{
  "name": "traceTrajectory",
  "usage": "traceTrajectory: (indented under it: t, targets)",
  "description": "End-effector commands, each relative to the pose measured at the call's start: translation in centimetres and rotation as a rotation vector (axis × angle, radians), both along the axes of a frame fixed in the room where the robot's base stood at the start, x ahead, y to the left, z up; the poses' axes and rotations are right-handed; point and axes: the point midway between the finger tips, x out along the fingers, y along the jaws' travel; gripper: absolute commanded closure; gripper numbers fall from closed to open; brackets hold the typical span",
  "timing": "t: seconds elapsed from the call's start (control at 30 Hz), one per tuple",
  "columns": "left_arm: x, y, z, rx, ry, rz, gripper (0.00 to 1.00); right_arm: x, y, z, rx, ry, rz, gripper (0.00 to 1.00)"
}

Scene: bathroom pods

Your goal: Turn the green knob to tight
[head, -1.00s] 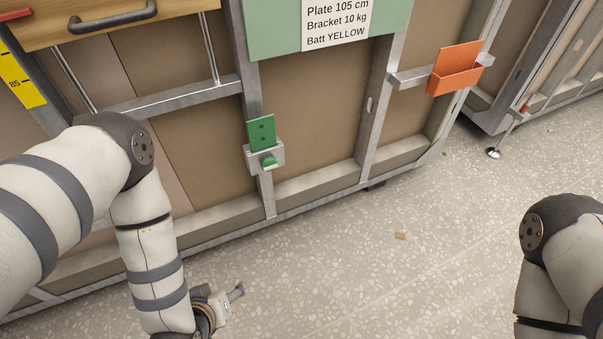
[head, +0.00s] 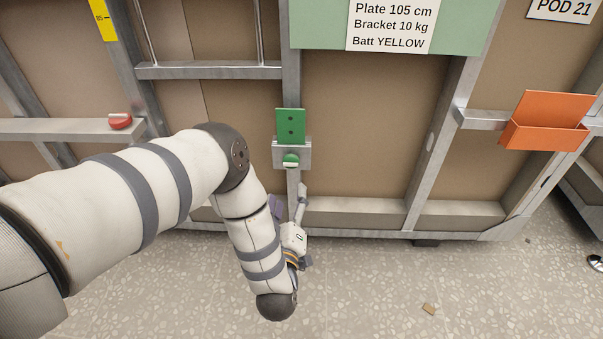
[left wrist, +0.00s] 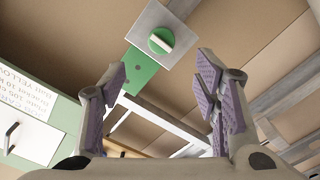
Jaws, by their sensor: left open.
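The green knob (head: 290,158) with a pale bar across it sits on a small grey metal plate (head: 305,152), below a green bracket (head: 291,126) on an upright stud. In the left wrist view the knob (left wrist: 161,41) shows round, its pale bar slanted, ahead of the fingers. My left gripper (head: 301,196) is just below the knob and apart from it, pointing up. In the left wrist view my left gripper (left wrist: 163,80) is open and empty, with purple pads either side. I see no tight marking. My right gripper is out of view.
A red knob (head: 120,121) sits on a rail to the left. An orange holder (head: 545,122) is on the frame at the right. A green panel with a label (head: 392,26) is above. The speckled floor (head: 380,290) is mostly clear, with one small brown scrap (head: 429,309).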

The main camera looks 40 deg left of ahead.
Motion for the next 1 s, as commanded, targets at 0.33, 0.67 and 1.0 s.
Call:
traceTrajectory:
  t: [0.33,0.67,1.0]
  targets:
    - [7.0,4.4,-0.2,0.002,0.001,0.000,0.44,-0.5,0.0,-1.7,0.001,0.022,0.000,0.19]
    - [9.6,5.9,0.0,0.001,0.004,-0.002,0.44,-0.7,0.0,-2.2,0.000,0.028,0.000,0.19]
    - [9.6,5.9,0.0,0.001,0.004,-0.002,0.85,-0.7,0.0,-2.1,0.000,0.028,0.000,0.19]
